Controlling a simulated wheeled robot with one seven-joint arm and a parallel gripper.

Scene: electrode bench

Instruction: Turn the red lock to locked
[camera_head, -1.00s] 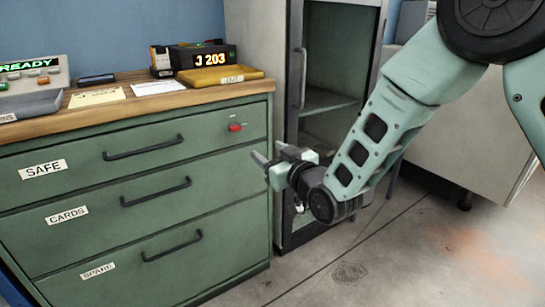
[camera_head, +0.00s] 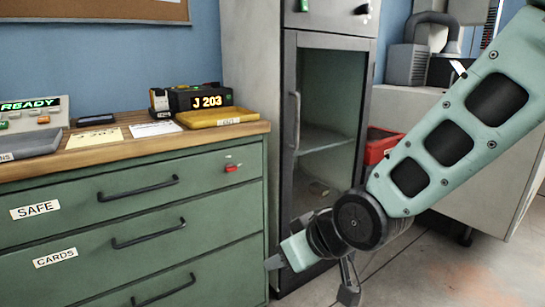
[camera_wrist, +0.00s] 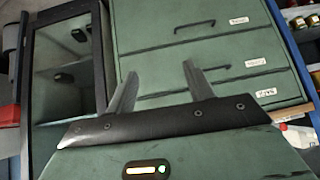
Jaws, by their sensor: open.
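The red lock (camera_head: 231,168) is a small red knob at the right end of the top drawer front, labelled SAFE (camera_head: 35,209), on the green cabinet (camera_head: 85,187). Small marks sit beside it, too small to read. My gripper (camera_head: 274,262) is at the cabinet's right front edge, below and to the right of the lock and apart from it. In the wrist view my gripper (camera_wrist: 160,70) has its two fingers spread with nothing between them, in front of the drawer fronts. I do not see the lock in that view; my gripper's body may cover it.
A tall grey cabinet with a glass door (camera_head: 325,135) and handle stands right of the drawers, close to my arm. Bar handles (camera_head: 138,188) stick out from the drawers. A red bin (camera_head: 380,146) is behind my arm.

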